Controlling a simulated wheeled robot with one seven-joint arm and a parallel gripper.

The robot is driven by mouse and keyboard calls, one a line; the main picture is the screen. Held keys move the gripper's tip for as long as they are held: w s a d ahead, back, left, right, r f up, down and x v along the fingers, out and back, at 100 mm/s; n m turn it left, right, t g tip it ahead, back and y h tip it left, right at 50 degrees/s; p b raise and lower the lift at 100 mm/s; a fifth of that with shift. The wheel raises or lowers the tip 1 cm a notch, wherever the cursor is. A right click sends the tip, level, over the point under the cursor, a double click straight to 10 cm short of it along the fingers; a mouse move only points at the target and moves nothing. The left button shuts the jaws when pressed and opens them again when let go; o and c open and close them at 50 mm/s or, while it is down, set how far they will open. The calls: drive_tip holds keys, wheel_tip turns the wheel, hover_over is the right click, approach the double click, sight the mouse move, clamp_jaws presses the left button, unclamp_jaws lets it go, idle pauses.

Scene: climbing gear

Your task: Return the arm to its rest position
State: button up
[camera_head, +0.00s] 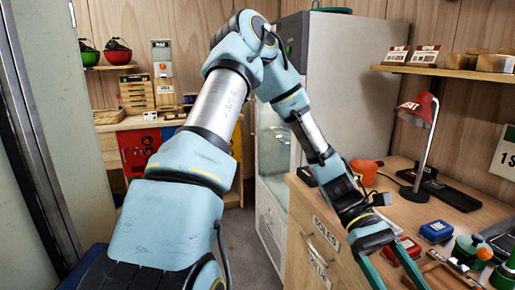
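My arm (215,110) rises from the bottom left, bends at the top centre and reaches down to the right. My gripper (396,274) is over the front edge of the wooden workbench (335,210) at the lower right. Its two teal fingers are spread apart, with bench wood showing between them and nothing seen held. The fingertips run out of the bottom of the picture. A red item (405,250) lies close beside the right finger; I cannot tell if they touch.
The bench also bears a red lamp (418,112), an orange item (365,170), a blue box (436,231) and a green-based tool (472,252). A tall grey cabinet (345,80) stands behind. Shelves line the back wall. Floor (245,250) shows between bench and arm.

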drive_tip(key=w+a+f+m+t+y, duration=0.25)
drive_tip(key=w+a+t, duration=0.55)
drive_tip(key=w+a, duration=0.6)
drive_tip(key=w+a+r+m+t, duration=0.1)
drive_tip(key=w+a+r+t, duration=0.1)
drive_tip(key=a, duration=0.6)
drive_tip(key=w+a+r+m+t+y, duration=0.1)
drive_tip(key=w+a+r+t, duration=0.1)
drive_tip(key=a, duration=0.7)
drive_tip(key=shift+w+a+r+t, duration=0.25)
drive_tip(key=shift+r+t, duration=0.6)
drive_tip(key=shift+t, duration=0.35)
drive_tip(key=shift+d+y, duration=0.1)
drive_tip(key=shift+y, duration=0.15)
drive_tip(key=shift+c, duration=0.2)
